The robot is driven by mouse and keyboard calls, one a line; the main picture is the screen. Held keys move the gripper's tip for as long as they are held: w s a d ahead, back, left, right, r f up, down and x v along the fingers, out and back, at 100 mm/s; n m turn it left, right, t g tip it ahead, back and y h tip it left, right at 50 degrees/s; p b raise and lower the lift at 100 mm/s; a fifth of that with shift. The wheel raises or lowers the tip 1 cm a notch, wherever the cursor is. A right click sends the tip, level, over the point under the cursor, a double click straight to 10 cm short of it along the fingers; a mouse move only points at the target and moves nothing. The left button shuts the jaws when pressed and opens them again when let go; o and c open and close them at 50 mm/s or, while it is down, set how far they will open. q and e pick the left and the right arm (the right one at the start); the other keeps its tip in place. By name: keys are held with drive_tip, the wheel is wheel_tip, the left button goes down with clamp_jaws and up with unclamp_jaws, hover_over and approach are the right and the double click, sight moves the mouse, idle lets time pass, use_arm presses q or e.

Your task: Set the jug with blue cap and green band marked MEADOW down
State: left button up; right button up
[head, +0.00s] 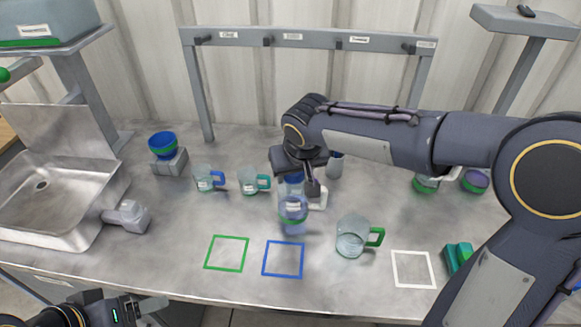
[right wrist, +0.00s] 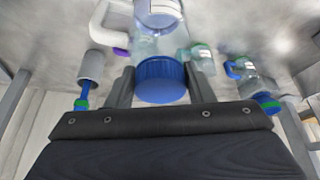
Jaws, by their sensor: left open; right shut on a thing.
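The clear jug (head: 293,212) with a blue cap and green band is upright in the middle of the head view, behind the blue square outline. My right gripper (head: 302,186) is shut on it near the top. In the right wrist view the blue cap (right wrist: 160,84) sits between the two fingers, with the clear body and a white handle (right wrist: 108,25) beyond. Its label is too small to read. I cannot tell whether its base touches the counter. My left gripper (head: 140,308) is open and empty at the lower left, before the counter's front edge.
Green (head: 227,253), blue (head: 283,259) and white (head: 412,269) square outlines on the counter are empty. A clear pitcher with green handle (head: 350,240) stands right of the jug. Two mugs (head: 205,179) (head: 249,181) stand left. A grey cylinder (head: 335,166) is behind.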

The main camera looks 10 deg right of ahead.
drive_tip(key=shift+w+f, duration=0.2)
drive_tip(key=shift+w, duration=0.25)
drive_tip(key=shift+w+a+f+p, duration=0.15)
drive_tip(key=shift+w+f+p, duration=0.2)
drive_tip(key=shift+w+f, duration=0.8)
drive_tip(key=shift+r, duration=0.15)
drive_tip(key=o, duration=1.4)
